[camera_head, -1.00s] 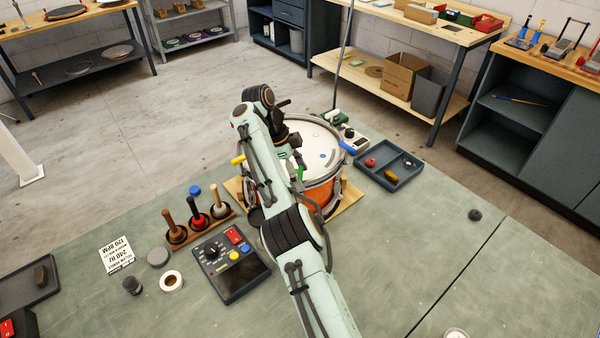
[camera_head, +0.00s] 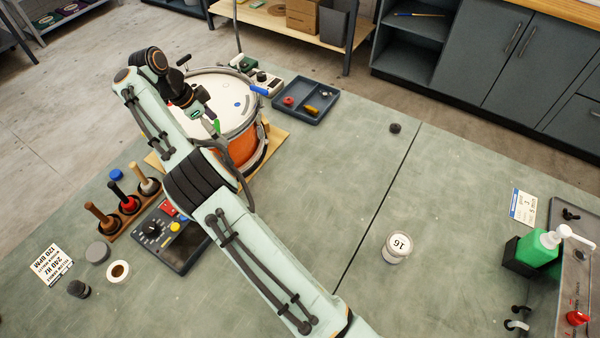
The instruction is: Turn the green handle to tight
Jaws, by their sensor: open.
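The drum (camera_head: 233,142) has an orange shell and a white head and sits on a wooden base at the upper left. The green handle (camera_head: 216,127) stands at the drum's near rim, partly beside my arm. My gripper (camera_head: 207,117) is over the near side of the drum head, close to the green handle. Its fingertips are small and partly hidden, so I cannot tell whether they touch the handle. The gripper is open. A blue handle (camera_head: 259,91) sits at the drum's right rim. My arm hides the drum's left side.
A dark tray (camera_head: 306,100) with small parts lies right of the drum. Mallets (camera_head: 116,196) in a wooden stand and a control box (camera_head: 181,248) lie left of my arm. A round 16-marked tin (camera_head: 397,248) and a green bottle (camera_head: 537,248) stand right.

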